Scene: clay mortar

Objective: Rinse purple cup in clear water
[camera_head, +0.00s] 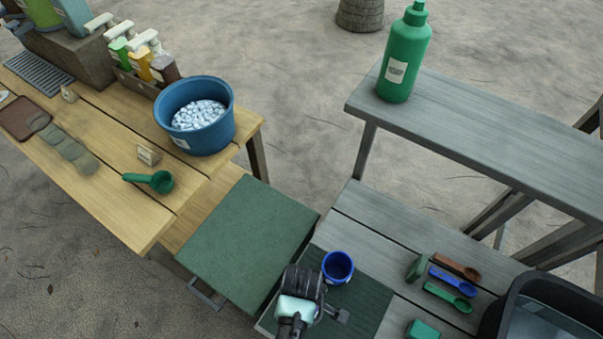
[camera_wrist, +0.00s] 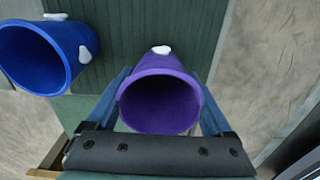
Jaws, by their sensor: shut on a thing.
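The purple cup (camera_wrist: 160,103) is between the two fingers of my gripper (camera_wrist: 163,100) in the wrist view, with its open mouth facing the camera. My gripper is shut on it. In the head view my gripper (camera_head: 304,282) is over the dark green mat (camera_head: 365,305) at the bottom centre and hides the purple cup. Water (camera_head: 545,325) lies in a black basin (camera_head: 503,310) at the bottom right corner, partly cut off. My gripper is well to the left of this basin.
A blue cup (camera_head: 338,267) stands close to the right of my gripper. Brown, blue (camera_head: 453,281) and green scoops and green blocks (camera_head: 422,329) lie between mat and basin. A green bottle (camera_head: 403,60) stands on the raised shelf. A blue tub (camera_head: 205,125) of white pieces is on the wooden table.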

